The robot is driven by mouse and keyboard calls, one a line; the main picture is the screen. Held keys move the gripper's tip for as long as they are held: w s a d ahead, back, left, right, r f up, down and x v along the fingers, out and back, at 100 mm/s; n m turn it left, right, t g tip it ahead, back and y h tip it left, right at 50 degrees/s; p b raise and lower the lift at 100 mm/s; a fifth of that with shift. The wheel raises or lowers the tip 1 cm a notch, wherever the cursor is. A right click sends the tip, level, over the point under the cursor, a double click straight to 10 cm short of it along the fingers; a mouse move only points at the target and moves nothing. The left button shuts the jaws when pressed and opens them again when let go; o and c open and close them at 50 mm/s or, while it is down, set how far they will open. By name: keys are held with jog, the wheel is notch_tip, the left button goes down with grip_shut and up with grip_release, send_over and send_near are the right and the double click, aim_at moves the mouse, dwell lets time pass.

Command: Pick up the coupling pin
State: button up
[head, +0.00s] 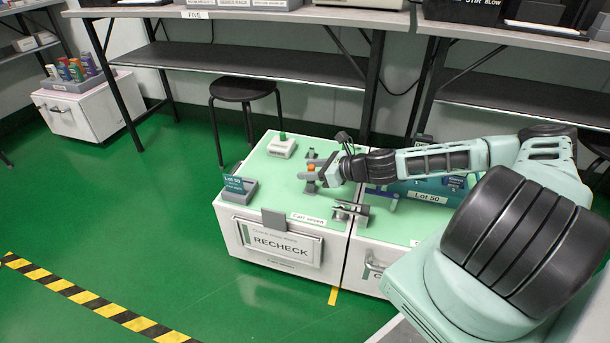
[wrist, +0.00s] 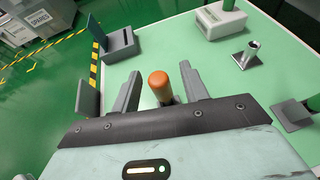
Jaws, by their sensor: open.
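An upright pin with a rounded orange top (wrist: 160,85), which looks like the coupling pin, stands between the fingers of my gripper (wrist: 159,80) in the wrist view. A gap shows on both sides of it, so my gripper is open around it and not closed on it. In the head view the orange top (head: 311,168) shows between the fingertips, above a dark lower part. Its foot is mostly hidden by my gripper in the wrist view.
The green-topped cart (head: 275,190) has a grey holder labelled Lot 50 (head: 238,190) at left, a white block with a green knob (head: 282,146) at back, and a metal bracket (head: 350,211) in front. A black stool (head: 243,90) stands behind.

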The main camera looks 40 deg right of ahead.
grip_shut()
jog(key=shift+r, duration=0.1)
